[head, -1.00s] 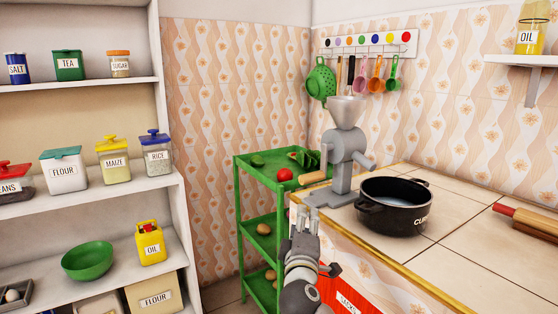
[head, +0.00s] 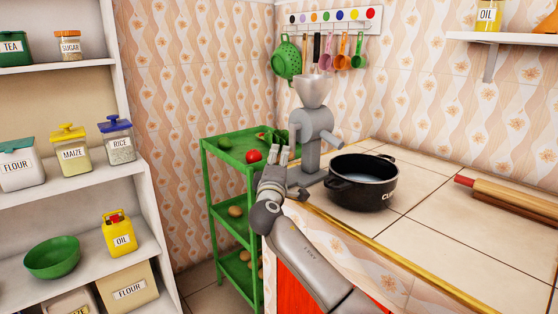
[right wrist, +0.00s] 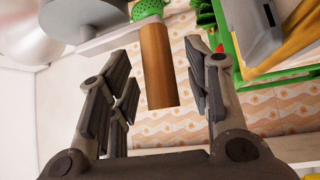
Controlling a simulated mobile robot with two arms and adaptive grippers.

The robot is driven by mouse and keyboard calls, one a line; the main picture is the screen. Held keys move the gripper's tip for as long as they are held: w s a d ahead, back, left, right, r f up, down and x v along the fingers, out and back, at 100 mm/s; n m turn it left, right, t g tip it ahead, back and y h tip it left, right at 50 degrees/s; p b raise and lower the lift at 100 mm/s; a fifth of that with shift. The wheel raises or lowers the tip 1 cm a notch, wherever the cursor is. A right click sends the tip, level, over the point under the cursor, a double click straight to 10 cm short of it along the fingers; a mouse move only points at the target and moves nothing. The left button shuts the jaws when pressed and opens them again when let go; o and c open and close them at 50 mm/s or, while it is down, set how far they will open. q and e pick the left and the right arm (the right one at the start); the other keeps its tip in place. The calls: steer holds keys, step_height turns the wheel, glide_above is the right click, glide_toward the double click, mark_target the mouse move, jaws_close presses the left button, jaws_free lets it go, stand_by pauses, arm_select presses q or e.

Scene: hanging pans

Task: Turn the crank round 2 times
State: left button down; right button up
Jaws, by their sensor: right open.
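The grey grinder (head: 314,130) with a funnel top stands on the counter's far left corner. Its crank's wooden handle (right wrist: 157,68) shows in the right wrist view, between the two fingers of my right gripper (right wrist: 160,98). The fingers are apart on either side of the handle and I see no clear contact. The grey crank arm (right wrist: 112,40) is at the handle's upper end. In the head view my right gripper (head: 280,158) is in front of the grinder and hides the handle. My left gripper is not in view.
A black pot (head: 362,182) stands close to the right of the grinder. A rolling pin (head: 508,197) lies farther right on the tiled counter (head: 440,215). A green rack (head: 228,160) with vegetables stands left of the counter, near my right gripper. Shelves (head: 80,190) are at the left.

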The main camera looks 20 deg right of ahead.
steer(key=shift+w+d, duration=0.25)
steer(key=shift+w, duration=0.35)
jaws_close()
